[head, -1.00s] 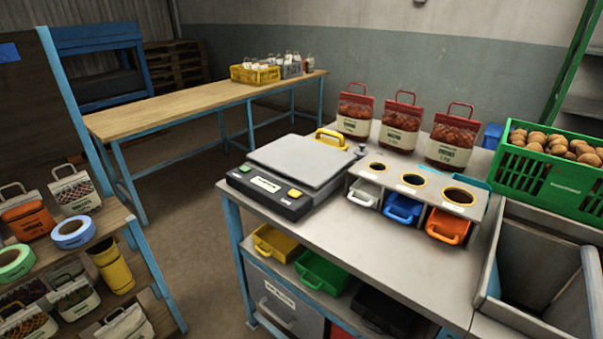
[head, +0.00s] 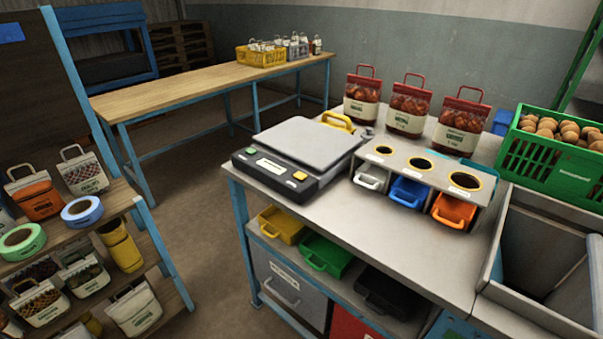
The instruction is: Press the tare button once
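A bench scale (head: 304,143) with a grey flat plate and a black front panel stands at the left end of the grey worktable. Its panel carries a green button (head: 251,150) at the left, a pale label or display (head: 271,166) in the middle and a yellow button (head: 300,175) at the right. I cannot read which button is marked tare. The plate is empty. Neither of my grippers shows in the head view.
A grey worktable (head: 349,239) holds several red-topped sacks (head: 408,107), a holder with three round holes (head: 423,170) and a green crate of round brown produce (head: 548,168). A shelf (head: 170,248) with sacks and tape rolls stands left. Open floor (head: 200,150) lies between.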

